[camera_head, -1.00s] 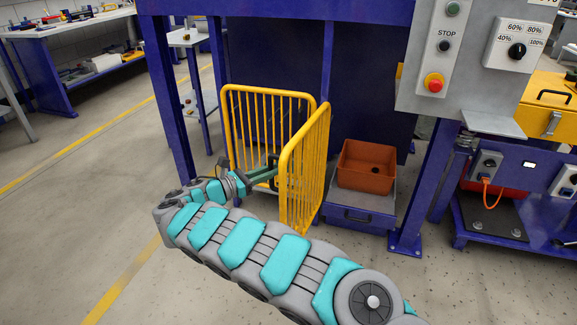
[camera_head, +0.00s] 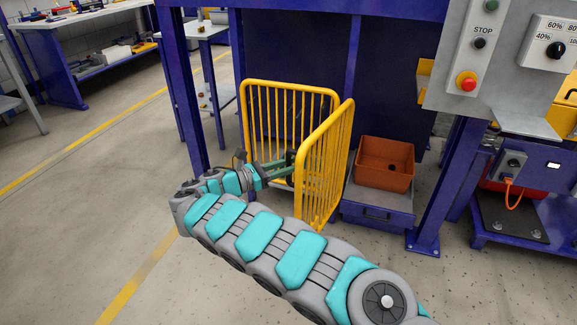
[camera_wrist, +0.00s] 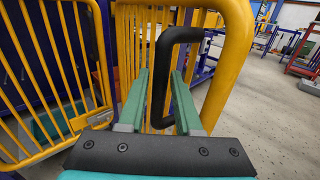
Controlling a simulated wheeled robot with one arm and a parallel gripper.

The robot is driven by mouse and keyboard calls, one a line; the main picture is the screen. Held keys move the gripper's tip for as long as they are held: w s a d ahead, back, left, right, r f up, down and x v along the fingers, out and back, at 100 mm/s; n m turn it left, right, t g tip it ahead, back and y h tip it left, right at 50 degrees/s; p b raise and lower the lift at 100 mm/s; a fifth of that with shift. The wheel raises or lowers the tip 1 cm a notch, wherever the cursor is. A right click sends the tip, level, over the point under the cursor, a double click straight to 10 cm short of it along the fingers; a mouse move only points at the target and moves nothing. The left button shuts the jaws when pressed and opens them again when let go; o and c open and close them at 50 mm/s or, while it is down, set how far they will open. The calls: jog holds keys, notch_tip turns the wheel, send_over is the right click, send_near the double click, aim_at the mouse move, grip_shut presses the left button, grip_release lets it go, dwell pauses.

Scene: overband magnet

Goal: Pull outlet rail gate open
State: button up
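The yellow barred gate (camera_head: 327,165) stands angled out from the blue frame, next to a second yellow barred panel (camera_head: 270,87) on its left. The gate also shows close up in the wrist view (camera_wrist: 232,60), with a black C-shaped handle (camera_wrist: 165,60) on it. My gripper (camera_head: 285,163) is at the left side of the gate. In the wrist view its two green fingers (camera_wrist: 161,78) stand on either side of the handle's upright bar. They look open, with narrow gaps beside the bar. I cannot tell whether either finger touches it.
An orange bin (camera_head: 385,164) sits on a blue base right of the gate. A blue post (camera_head: 445,190) and a grey control panel (camera_head: 480,60) with a red stop button stand further right. Open floor lies to the left, with a yellow line (camera_head: 140,285).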

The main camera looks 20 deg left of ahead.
jog(key=shift+o, duration=1)
jog(key=b+v, duration=0.1)
jog(key=v, duration=0.7)
